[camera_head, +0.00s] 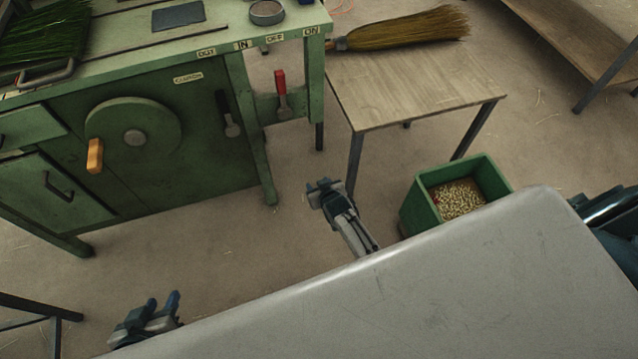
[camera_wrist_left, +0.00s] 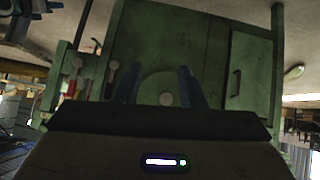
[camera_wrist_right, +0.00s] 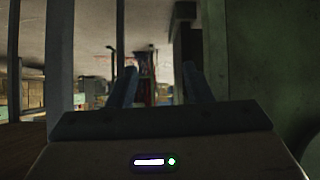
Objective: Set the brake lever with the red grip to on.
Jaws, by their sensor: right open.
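The brake lever has a red grip (camera_head: 280,80) and hangs on the front of the green machine (camera_head: 160,110), at its right end. It stands nearly upright with the grip end up, nearer below the OFF label (camera_head: 275,38) than the ON label (camera_head: 311,31). The red grip also shows in the left wrist view (camera_wrist_left: 72,88), upside down. My right gripper (camera_head: 324,186) is open and empty, in front of the lever and lower right of it in the head view, apart from it. My left gripper (camera_head: 162,304) is open and empty, well away from the lever at the lower left.
A black-gripped lever (camera_head: 223,103) under OUT and IN labels is left of the red one. A wheel (camera_head: 133,138) with an orange handle is further left.

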